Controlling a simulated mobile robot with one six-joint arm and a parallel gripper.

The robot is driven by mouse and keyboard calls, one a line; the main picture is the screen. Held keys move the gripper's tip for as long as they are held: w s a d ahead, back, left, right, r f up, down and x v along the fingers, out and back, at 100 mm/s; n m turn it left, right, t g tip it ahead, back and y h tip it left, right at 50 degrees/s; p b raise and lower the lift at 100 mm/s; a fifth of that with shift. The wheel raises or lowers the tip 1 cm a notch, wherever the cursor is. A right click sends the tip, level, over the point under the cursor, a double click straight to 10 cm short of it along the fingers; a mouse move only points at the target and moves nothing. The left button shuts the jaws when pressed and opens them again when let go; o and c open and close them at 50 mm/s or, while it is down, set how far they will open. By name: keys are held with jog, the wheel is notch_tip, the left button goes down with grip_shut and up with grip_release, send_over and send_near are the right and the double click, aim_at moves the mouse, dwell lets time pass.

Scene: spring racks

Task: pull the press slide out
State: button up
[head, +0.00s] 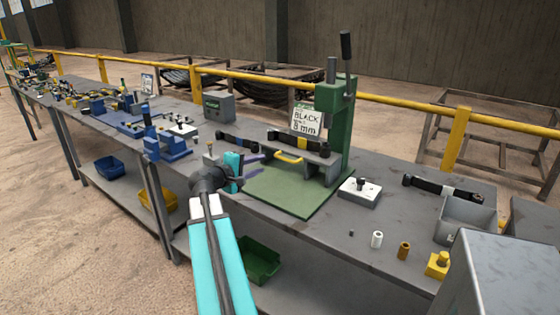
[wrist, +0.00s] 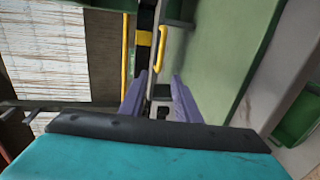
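The green press (head: 330,120) stands on the bench with an upright lever and a sign reading BLACK 8 mm. Its grey slide (head: 318,163) sits low in the press, with a yellow handle (head: 289,157) on its front. A dark bar with a yellow band lies above the slide. In the wrist view the yellow handle (wrist: 158,48) is beyond my fingertips, roughly between their lines. My gripper (head: 259,164) is left of the handle, its purple fingers apart and empty. The fingers also show in the wrist view (wrist: 158,77), with a gap between them and the handle.
A green mat (head: 280,194) lies under the press. A white block with a black knob (head: 360,191) stands to its right, near a grey bin (head: 466,218). A blue fixture (head: 168,147) is left of my arm. A yellow rail (head: 400,100) runs behind the bench.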

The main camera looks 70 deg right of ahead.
aim_at(279, 158)
jog(key=shift+d, duration=0.1)
dwell(0.3)
jog(key=shift+p+x, duration=0.95)
jog(key=shift+x, duration=5.85)
grip_shut()
jog(key=shift+d, duration=0.25)
jog(key=shift+a, duration=0.2)
jog(key=shift+s+a, duration=0.1)
jog(key=shift+s, duration=0.05)
